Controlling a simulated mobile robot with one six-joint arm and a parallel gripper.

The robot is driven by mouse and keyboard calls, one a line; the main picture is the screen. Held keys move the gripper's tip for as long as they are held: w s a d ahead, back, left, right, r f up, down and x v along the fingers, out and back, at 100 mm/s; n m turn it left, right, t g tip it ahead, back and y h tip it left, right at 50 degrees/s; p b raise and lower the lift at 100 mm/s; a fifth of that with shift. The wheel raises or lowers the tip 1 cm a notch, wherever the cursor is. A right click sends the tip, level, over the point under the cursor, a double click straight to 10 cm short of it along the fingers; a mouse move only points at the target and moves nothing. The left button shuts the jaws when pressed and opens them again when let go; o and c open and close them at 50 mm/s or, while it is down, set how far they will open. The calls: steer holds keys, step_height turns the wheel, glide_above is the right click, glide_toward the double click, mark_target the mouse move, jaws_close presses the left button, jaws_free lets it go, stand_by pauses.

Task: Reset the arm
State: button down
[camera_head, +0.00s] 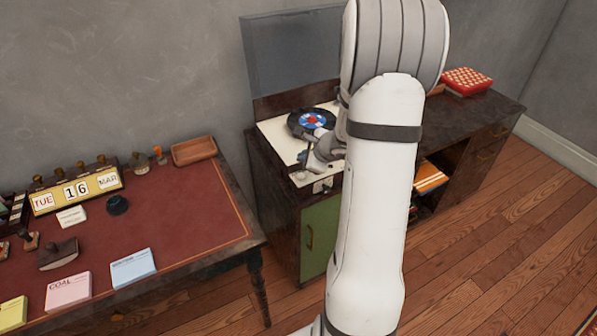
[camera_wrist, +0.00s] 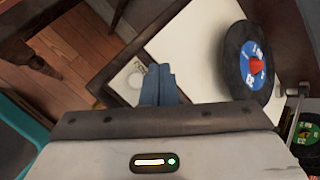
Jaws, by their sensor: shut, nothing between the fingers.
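My arm fills the middle of the head view, and my gripper (camera_head: 311,160) is over the record player on the dark cabinet. In the wrist view my gripper (camera_wrist: 159,70) shows two blue-grey fingers pressed together with nothing between them. The record player (camera_head: 277,133) has a cream top, which also shows in the wrist view (camera_wrist: 187,36). A black record with a blue label (camera_head: 296,122) lies on it at the back. In the wrist view this record (camera_wrist: 238,76) is to the right of my fingers, apart from them.
A desk with a red top (camera_head: 180,219) stands at the left, holding a calendar (camera_head: 77,191), stamps and paper pads. The dark cabinet (camera_head: 487,114) carries a red-and-white checked box (camera_head: 467,80) at the right. Bare wooden floor (camera_head: 470,255) lies in front.

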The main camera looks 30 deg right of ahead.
step_height(320, 180, up, 2)
steer(key=shift+p, duration=0.45)
steer(key=s+a+r+n+g+y, duration=0.1)
steer(key=s+a+r+n+g, duration=0.1)
steer(key=s+a+r+n, duration=0.45)
steer(key=s+a+r+n+g+y, duration=0.2)
steer(key=s+a+r+n, duration=0.15)
steer(key=a+n, duration=0.55)
steer(key=s+a+r+n+g+h, duration=0.2)
steer(key=s+n+h, duration=0.3)
steer(key=s, duration=1)
steer(key=n, duration=0.3)
steer(key=shift+n, duration=0.35)
